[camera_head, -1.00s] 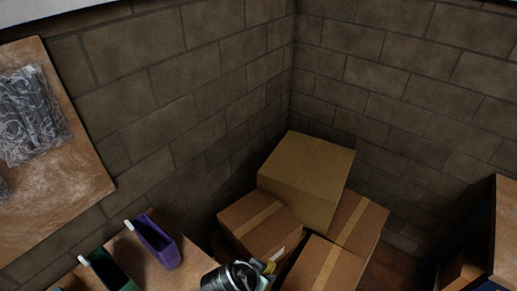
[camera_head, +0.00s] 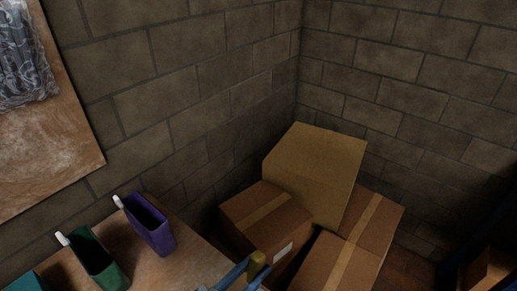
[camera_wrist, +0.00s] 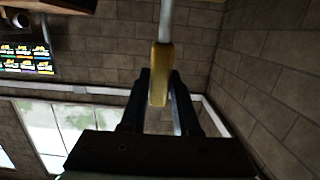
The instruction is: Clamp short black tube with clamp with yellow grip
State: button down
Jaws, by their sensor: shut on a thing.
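The clamp with yellow grip (camera_wrist: 160,62) is between the two dark fingers of my gripper (camera_wrist: 160,75) in the wrist view, and my gripper is shut on its yellow grip. A pale bar runs up from the grip to the top of that view. In the head view, the yellow grip (camera_head: 257,264) and bluish bars of the clamp show at the bottom edge, in front of the cardboard boxes. Most of the clamp is cut off there, and my gripper is not clearly seen. I cannot make out the short black tube in either current view.
A purple bin (camera_head: 150,226) and a green bin (camera_head: 96,262) stand on a wooden surface at lower left. Cardboard boxes (camera_head: 315,170) are piled in the corner. A wooden board (camera_head: 45,140) with a plastic-wrapped bundle is on the left wall.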

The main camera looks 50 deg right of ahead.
jog(key=b, duration=0.1)
jog(key=a+h+b, duration=0.1)
jog(key=shift+a+f+b, duration=0.1)
jog(key=shift+f+b, duration=0.2)
jog(key=shift+b, duration=0.05)
jog(key=shift+s+a+r+h+b, duration=0.1)
jog(key=shift+a+r+h+b, duration=0.15)
jog(key=shift+h+b, duration=0.25)
jog(key=c, duration=0.6)
grip_release()
jog(key=shift+c, duration=0.2)
jog(key=s+a+b, duration=0.1)
jog(key=a+b, duration=0.1)
jog(key=a, duration=1.1)
jog(key=shift+f, duration=0.25)
